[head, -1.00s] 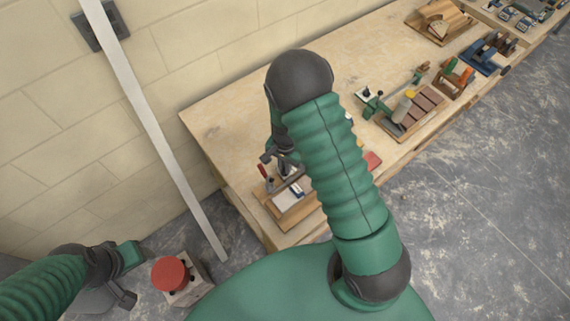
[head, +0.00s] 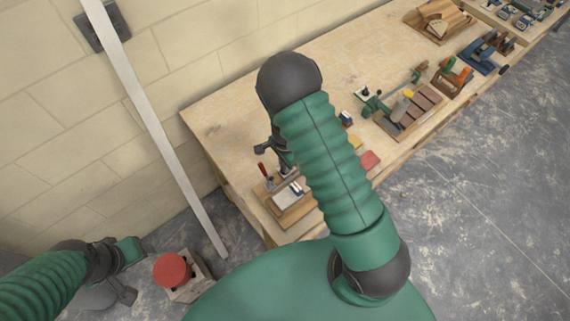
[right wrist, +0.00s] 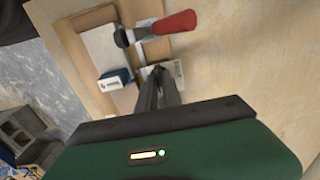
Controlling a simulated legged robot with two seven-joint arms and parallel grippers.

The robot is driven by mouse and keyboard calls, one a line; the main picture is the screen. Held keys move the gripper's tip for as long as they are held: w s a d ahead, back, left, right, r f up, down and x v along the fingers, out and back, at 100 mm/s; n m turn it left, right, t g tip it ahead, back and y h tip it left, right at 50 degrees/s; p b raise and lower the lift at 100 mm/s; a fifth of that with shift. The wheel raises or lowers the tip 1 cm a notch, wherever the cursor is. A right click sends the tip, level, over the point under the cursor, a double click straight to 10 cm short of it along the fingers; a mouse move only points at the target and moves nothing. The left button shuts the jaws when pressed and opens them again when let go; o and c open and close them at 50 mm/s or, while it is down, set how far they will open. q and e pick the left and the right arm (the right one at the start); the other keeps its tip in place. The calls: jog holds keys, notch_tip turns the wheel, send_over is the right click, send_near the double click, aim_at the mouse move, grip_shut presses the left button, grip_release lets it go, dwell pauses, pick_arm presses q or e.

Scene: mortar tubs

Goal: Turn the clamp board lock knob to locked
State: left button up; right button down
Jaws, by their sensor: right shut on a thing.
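The clamp board (head: 300,213) is a wooden board near the left end of the bench. In the right wrist view, the board (right wrist: 99,100) carries a red-handled clamp (right wrist: 172,24) and a small blue block (right wrist: 115,79). My right gripper (right wrist: 160,75) points down at the board beside these, its fingers close together. It is shut on a small part that looks like the lock knob, mostly hidden by the fingertips; the knob's setting cannot be read. In the head view, my right gripper (head: 281,160) is partly hidden by my arm. My left gripper (head: 124,272) is off the bench; its jaw gap is unclear.
A red round-topped thing (head: 172,270) stands on the floor by my left gripper. A pale upright strip (head: 155,130) stands left of the bench (head: 222,112). Other tool boards, including one with brown blocks (head: 413,109), lie farther right. The bench's back left is clear.

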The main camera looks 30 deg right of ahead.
jog(key=shift+w, duration=0.15)
jog(key=c, duration=1.5)
grip_release()
notch_tip(320, 180, up, 17)
jog(key=shift+f+b, duration=0.15)
jog(key=shift+b, duration=0.15)
